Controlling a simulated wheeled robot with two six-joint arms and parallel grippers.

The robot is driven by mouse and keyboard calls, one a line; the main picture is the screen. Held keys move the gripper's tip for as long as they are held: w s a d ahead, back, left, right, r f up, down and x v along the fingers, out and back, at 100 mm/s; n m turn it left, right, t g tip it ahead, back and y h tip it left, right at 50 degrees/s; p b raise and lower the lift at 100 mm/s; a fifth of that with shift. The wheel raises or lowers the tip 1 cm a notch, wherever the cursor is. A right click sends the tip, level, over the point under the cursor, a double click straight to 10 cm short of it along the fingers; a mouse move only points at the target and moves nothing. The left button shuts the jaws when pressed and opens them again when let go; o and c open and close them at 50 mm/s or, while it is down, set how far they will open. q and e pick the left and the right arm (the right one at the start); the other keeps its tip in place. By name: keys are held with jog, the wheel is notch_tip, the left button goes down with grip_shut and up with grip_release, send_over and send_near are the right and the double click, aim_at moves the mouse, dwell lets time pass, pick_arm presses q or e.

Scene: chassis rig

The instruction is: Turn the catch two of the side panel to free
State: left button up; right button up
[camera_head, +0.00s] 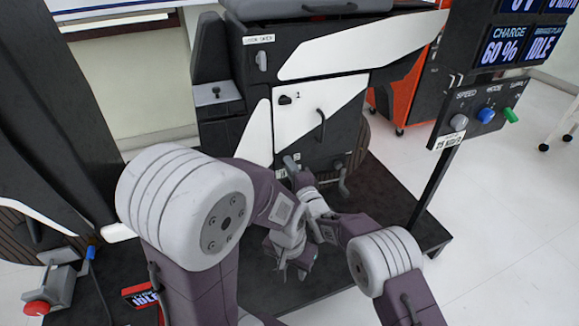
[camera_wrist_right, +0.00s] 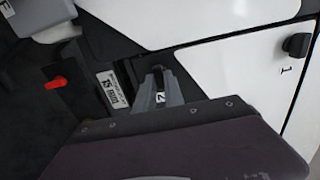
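The white side panel (camera_head: 318,112) stands on the dark chassis, with a dark knob, catch one (camera_head: 286,99), near its upper left. Catch one also shows at the upper right of the right wrist view (camera_wrist_right: 296,45), beside a "1". My right gripper (camera_head: 291,163) is at the panel's lower left edge. In the right wrist view its grey fingers (camera_wrist_right: 158,88) stand at the panel edge with a "2" label (camera_wrist_right: 160,97) between them. Catch two is mostly hidden by the fingers; I cannot tell whether they grip it. My left gripper (camera_head: 292,272) hangs lower, fingers apart and empty.
A control post (camera_head: 470,120) with screens and knobs stands at the right. A red button box (camera_head: 45,290) is at the lower left. A red lever (camera_wrist_right: 56,83) shows left in the right wrist view. An orange cart (camera_head: 405,95) is behind.

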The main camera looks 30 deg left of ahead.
jog(key=o, duration=0.4)
jog(key=shift+c, duration=0.2)
jog(key=b+v, duration=0.9)
